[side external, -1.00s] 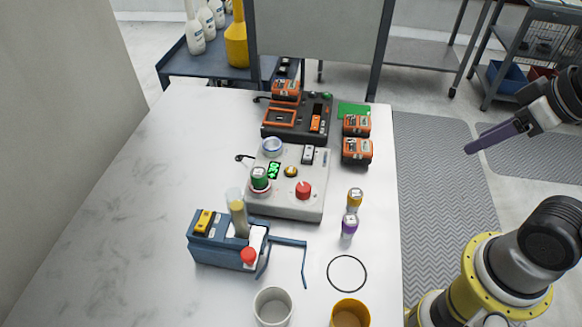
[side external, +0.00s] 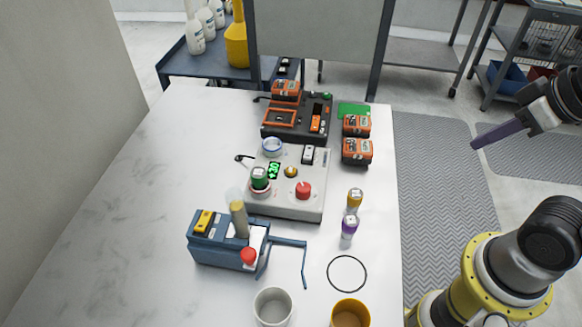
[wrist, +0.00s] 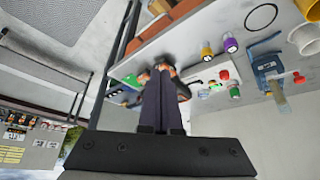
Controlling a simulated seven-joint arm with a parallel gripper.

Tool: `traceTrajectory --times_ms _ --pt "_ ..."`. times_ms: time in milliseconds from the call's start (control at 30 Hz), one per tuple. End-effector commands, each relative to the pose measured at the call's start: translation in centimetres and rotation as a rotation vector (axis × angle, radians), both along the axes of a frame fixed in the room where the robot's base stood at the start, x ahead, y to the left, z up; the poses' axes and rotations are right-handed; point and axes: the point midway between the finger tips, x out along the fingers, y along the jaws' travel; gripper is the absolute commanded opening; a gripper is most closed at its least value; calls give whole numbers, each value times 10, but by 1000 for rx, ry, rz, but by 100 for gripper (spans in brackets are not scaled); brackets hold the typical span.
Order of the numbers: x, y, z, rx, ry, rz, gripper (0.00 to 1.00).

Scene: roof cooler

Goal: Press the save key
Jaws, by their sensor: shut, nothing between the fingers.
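A grey control box (side external: 288,207) stands mid-table. It has a lit green readout (side external: 273,170), a yellow button (side external: 291,171), a red knob (side external: 303,190), a white-and-black switch (side external: 308,155) and a green-bodied piece (side external: 259,179) on its near left. No label reading "save" is legible, so I cannot tell which key it is. My gripper (side external: 475,147) is in the air right of the table, well away from the box. Its dark fingers are shut and empty, as the wrist view (wrist: 160,70) also shows.
A blue device (side external: 225,251) with a crank stands in front of the box. A black station (side external: 283,129) and orange blocks (side external: 357,151) are behind it. Yellow and purple knobbed pieces (side external: 349,228), a ring and cups are at the right front. The table's left side is clear.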

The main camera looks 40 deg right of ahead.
Motion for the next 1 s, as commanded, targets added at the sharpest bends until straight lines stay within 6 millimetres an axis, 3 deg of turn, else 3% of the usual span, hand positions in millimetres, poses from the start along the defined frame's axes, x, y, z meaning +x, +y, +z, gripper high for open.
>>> traceTrajectory --times_ms 867,1000 --pt "0 0 0 -4 -1 7 0" --pt "14 9 9 16 -76 51 0"
